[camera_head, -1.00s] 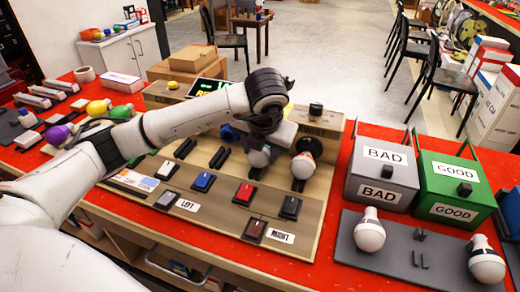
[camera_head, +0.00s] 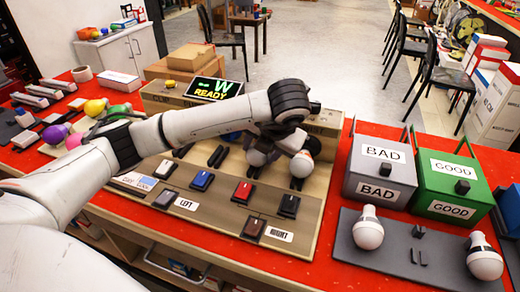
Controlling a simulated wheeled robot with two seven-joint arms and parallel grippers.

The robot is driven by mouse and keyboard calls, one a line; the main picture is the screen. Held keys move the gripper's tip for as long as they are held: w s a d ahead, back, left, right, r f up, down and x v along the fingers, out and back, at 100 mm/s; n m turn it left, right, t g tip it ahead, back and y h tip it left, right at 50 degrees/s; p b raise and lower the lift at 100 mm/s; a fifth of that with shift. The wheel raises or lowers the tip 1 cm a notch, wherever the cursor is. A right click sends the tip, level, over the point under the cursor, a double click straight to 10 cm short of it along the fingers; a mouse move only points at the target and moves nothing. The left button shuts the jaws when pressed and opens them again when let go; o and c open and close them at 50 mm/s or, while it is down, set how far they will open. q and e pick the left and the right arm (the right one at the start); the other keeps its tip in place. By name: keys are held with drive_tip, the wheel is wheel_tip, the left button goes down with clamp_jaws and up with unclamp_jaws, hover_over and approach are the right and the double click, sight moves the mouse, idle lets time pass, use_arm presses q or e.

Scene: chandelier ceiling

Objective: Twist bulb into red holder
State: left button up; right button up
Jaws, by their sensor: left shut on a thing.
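No holder shows clearly as red, and the sockets are hidden by my arm. My right gripper is not in view.
A display (camera_head: 214,90) reads "READY". A red switch (camera_head: 243,191) and other switches line the panel. To the right stand a grey BAD box (camera_head: 378,172) and a green GOOD box (camera_head: 448,187). Spare bulbs (camera_head: 368,231) sit on a grey tray (camera_head: 412,262) in front.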

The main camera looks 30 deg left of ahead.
use_arm(q)
drive_tip(key=o, duration=0.6)
drive_tip(key=shift+y, duration=0.3)
drive_tip(key=o, duration=0.5)
